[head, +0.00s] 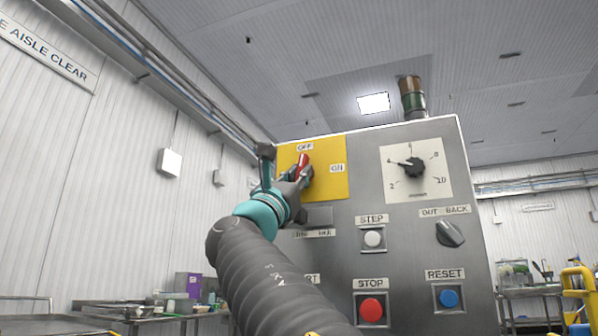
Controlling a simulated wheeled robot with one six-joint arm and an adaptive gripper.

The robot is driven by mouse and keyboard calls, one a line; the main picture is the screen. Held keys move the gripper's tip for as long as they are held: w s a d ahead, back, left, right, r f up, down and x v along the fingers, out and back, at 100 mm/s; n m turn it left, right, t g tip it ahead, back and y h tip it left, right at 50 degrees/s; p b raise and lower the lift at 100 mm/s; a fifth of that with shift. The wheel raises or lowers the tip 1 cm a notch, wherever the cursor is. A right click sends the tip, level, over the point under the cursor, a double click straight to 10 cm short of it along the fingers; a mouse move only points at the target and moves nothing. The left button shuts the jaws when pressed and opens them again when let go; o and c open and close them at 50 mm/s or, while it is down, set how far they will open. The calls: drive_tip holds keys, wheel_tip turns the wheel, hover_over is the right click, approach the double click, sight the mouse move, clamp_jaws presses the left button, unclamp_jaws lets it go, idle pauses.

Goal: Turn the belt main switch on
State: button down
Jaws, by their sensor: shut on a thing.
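The belt main switch is a red rotary handle (303,164) on a yellow plate (332,180) at the upper left of a grey control panel (330,237). The plate reads OFF above the handle and ON to its right. The handle's visible upper end stands near upright, tilted slightly right, below the OFF label. My gripper (300,178) is at the switch, shut on the red handle. My arm comes up from below and hides the handle's lower part and the plate's lower left.
The panel also bears a numbered dial (412,167), a white STEP button (373,238), an OUT/BACK selector (449,233), a red STOP button (370,309) and a blue RESET button (449,298). My arm partly covers a START label. A stack light (412,98) stands on top.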

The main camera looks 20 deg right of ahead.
drive_tip(key=m+g+h+p, duration=0.1)
drive_tip(key=m+g+p, duration=0.1)
drive_tip(key=m+g, duration=0.1)
drive_tip(key=m+g+h+p, duration=0.1)
drive_tip(key=m+g+p, duration=0.1)
drive_tip(key=m+g, duration=0.1)
drive_tip(key=r+m+g+h+p, duration=0.1)
drive_tip(key=m+g, duration=0.2)
drive_tip(key=m, duration=0.1)
drive_tip(key=shift+w+a+m+p, duration=0.25)
drive_tip(key=shift+a+m+p, duration=0.05)
drive_tip(key=shift+p, duration=0.1)
drive_tip(key=shift+f+m+g+y+p, duration=0.15)
drive_tip(key=shift+m+g+p, duration=0.4)
drive_tip(key=shift+m+g, duration=0.5)
drive_tip(key=shift+f+m+g+y+p, duration=0.15)
drive_tip(key=shift+m+g+p, duration=0.4)
drive_tip(key=shift+m+g, duration=0.5)
drive_tip(key=shift+m+y, duration=0.3)
drive_tip(key=shift+m, duration=0.4)
drive_tip(key=c, duration=1.1)
unclamp_jaws()
drive_tip(key=v, duration=1.2)
drive_tip(key=shift+w, duration=0.1)
